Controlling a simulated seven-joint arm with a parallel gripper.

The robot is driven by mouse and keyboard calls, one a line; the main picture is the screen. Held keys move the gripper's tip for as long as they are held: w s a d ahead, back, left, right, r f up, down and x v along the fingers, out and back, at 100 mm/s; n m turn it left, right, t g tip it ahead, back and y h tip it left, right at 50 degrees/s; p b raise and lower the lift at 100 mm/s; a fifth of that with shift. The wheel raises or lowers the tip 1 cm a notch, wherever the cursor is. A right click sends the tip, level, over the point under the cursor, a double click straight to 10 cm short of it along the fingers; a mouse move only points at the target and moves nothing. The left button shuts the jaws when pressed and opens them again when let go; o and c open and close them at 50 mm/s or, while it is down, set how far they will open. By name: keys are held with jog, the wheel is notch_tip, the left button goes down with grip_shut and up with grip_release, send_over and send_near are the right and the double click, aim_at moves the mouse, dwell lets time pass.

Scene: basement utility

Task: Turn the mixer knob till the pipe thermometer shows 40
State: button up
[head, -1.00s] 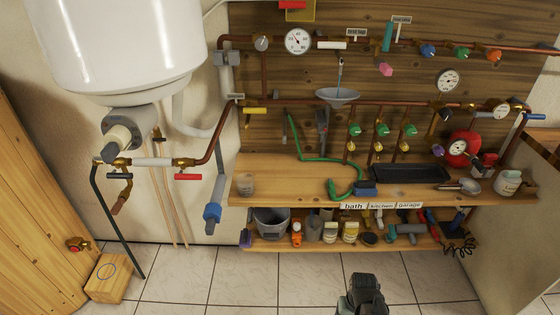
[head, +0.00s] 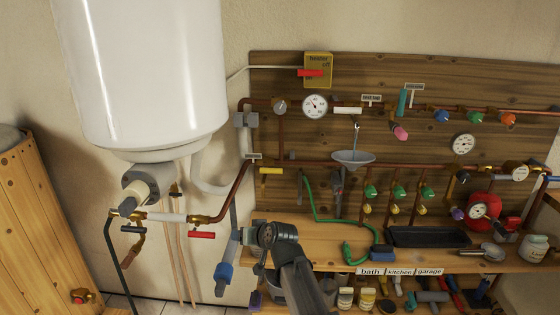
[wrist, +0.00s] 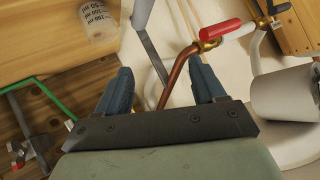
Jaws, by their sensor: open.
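My gripper (head: 258,262) is in front of the left end of the bench, below the copper pipe. In the wrist view its two blue fingers (wrist: 162,78) stand wide apart with nothing between them; a copper pipe (wrist: 176,75) shows beyond. No knob is clearly marked as the mixer. A grey round knob (head: 280,106) sits on the upper pipe, left of a white dial (head: 315,105). Another dial (head: 519,172) is on the lower pipe at right. Which dial is the pipe thermometer, and its reading, I cannot tell.
A white boiler (head: 140,75) hangs at left, with a red lever (head: 201,235) below it; that lever also shows in the wrist view (wrist: 220,29). A funnel (head: 353,158), green hose (head: 309,198) and black tray (head: 428,237) are at the bench. Coloured valves line the board.

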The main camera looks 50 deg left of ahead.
jog(key=w+a+r+t+y, duration=0.15)
jog(key=a+r+y, duration=0.35)
jog(key=r, duration=0.7)
jog(key=m+t, duration=0.4)
jog(key=t, duration=1)
send_near(280, 111)
jog(key=shift+g, duration=0.25)
jog(key=x, duration=1.1)
jog(key=shift+r, duration=0.25)
jog(key=c, duration=1)
jog(key=shift+h, duration=0.3)
